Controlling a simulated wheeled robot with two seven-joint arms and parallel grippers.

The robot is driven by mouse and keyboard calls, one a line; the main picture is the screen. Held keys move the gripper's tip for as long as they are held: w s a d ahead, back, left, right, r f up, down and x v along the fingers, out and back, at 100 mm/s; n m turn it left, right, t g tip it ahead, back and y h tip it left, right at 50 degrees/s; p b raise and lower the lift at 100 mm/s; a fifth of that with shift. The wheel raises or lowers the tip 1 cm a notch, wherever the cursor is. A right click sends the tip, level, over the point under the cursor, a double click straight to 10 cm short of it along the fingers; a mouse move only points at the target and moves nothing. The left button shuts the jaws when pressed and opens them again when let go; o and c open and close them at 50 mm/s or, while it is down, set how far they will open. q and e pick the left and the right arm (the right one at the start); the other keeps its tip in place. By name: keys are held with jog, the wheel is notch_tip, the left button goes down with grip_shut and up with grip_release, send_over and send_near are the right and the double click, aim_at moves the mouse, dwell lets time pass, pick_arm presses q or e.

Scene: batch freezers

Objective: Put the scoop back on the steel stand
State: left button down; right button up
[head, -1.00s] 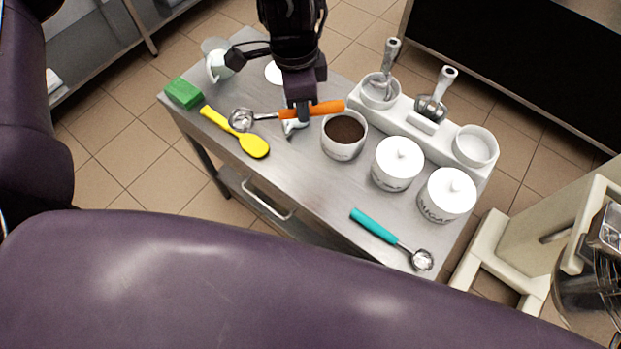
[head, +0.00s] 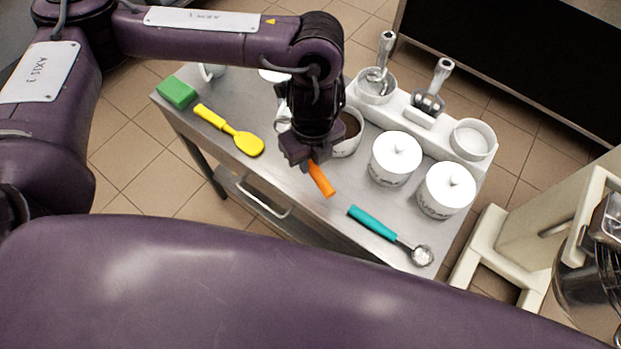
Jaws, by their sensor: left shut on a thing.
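My left gripper (head: 308,160) is shut on the orange handle (head: 322,181) of a scoop, over the front middle of the steel stand (head: 290,184). The handle's free end points down and to the right in the head view. The scoop's bowl is hidden behind the gripper and arm. I cannot tell whether the scoop touches the steel top. A second scoop with a teal handle (head: 373,223) lies on the top at the front right, apart from the gripper. My right gripper is not in view.
A bowl of dark powder (head: 352,128) stands close behind my gripper, partly hidden. A white holder (head: 412,120) is at the back.

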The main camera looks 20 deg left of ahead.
pick_arm(q)
send_over(310, 189)
notch_tip(310, 189, down, 6)
jog(key=shift+w+r+b, duration=0.1)
jog(key=shift+w+b, duration=0.05)
jog(key=shift+b, duration=0.25)
notch_tip(310, 189, down, 3)
jog(key=shift+d+f+b, duration=0.1)
jog(key=shift+f+b, duration=0.1)
jog(key=shift+b, duration=0.3)
jog(key=shift+f, duration=0.3)
jog(key=c, duration=1.3)
grip_release()
jog(key=shift+f, duration=0.15)
